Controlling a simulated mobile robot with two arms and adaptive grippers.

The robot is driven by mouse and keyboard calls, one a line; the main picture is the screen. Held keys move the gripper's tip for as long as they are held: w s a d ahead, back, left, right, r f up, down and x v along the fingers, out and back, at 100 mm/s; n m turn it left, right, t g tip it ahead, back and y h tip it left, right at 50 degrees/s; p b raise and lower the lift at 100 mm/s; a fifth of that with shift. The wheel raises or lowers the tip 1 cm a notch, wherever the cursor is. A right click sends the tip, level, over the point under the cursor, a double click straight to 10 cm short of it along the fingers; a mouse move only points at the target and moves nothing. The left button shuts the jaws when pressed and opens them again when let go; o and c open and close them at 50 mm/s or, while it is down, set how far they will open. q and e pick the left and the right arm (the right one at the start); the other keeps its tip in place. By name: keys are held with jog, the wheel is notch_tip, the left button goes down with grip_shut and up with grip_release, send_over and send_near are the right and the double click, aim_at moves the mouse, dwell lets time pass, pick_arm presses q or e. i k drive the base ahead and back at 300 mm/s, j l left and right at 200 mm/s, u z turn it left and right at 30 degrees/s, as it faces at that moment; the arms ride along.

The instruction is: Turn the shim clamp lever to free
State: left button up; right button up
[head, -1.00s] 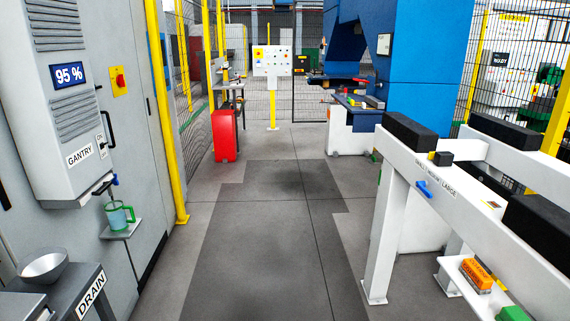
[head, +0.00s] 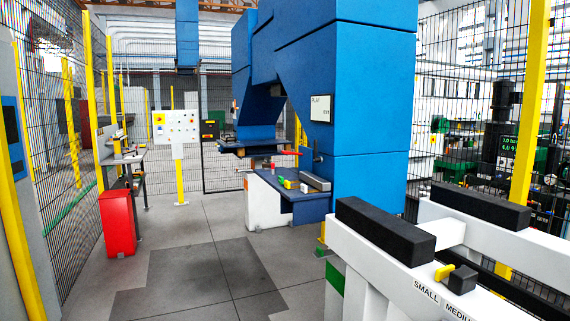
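No part that I can make out for sure as the shim clamp lever shows. A dark handle (head: 316,152) is on the press's side. Neither of my grippers is in view.
A white stand (head: 400,282) with black pads (head: 385,229) fills the lower right, labelled "SMALL" and "MEDIUM". A yellow piece (head: 445,271) and a black block (head: 463,279) sit on it. A red cabinet (head: 117,222) and control panel (head: 175,127) stand farther back. The middle floor is clear.

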aim_at(316, 159)
jog(key=i+j+z, duration=0.3)
jog(key=i+j, duration=0.35)
jog(key=i+j+u, duration=0.1)
jog(key=i+j, duration=0.25)
jog(key=i, duration=0.2)
